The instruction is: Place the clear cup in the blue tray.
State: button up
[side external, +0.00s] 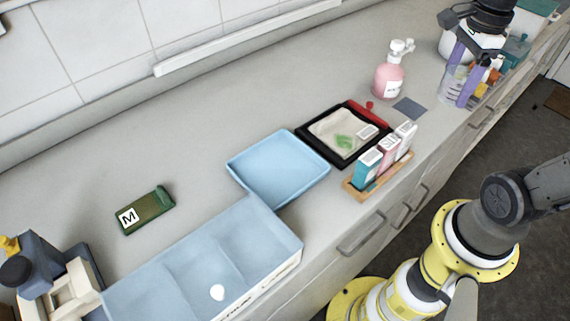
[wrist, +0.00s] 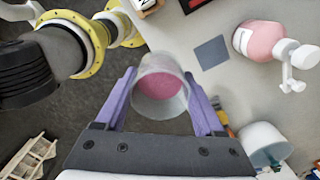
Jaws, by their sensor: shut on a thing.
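The clear cup (side external: 452,88) is between the purple fingers of my gripper (side external: 464,86) at the far right of the side external view. In the wrist view the cup (wrist: 150,105) shows between both fingers, with pink at its inner end; my gripper (wrist: 160,92) is shut on it. I cannot tell its exact height over the counter. The empty, shallow blue tray (side external: 262,192) lies mid-counter, well left of my gripper. A larger blue compartment tray (side external: 185,262) adjoins it in front and holds a small white object.
A pink pump bottle (side external: 388,80) stands between my gripper and the trays. A black-framed tray (side external: 342,158) and a wooden rack of small boxes (side external: 378,176) lie right of the blue tray. A green block marked M (side external: 146,212) is at left. The counter behind the trays is clear.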

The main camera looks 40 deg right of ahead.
jog(key=w+a+n, duration=0.2)
jog(key=w+a, duration=0.4)
jog(key=a, duration=0.5)
jog(key=s+a+n, duration=0.1)
jog(key=a+n, duration=0.4)
jog(key=a, duration=0.9)
send_over(278, 170)
jog(key=f, duration=0.8)
jog(key=shift+s+d+f, duration=0.25)
jog(key=shift+s+f, duration=0.1)
jog(key=shift+f, duration=0.05)
jog(key=shift+w+a+f, duration=0.1)
jog(key=shift+w+f, duration=0.1)
jog(key=shift+f, duration=0.85)
jog(key=shift+w+a+f, duration=0.1)
jog(key=shift+w+f, duration=0.1)
jog(key=shift+f, duration=0.8)
jog(key=shift+f, duration=0.2)
jog(key=o, duration=1.5)
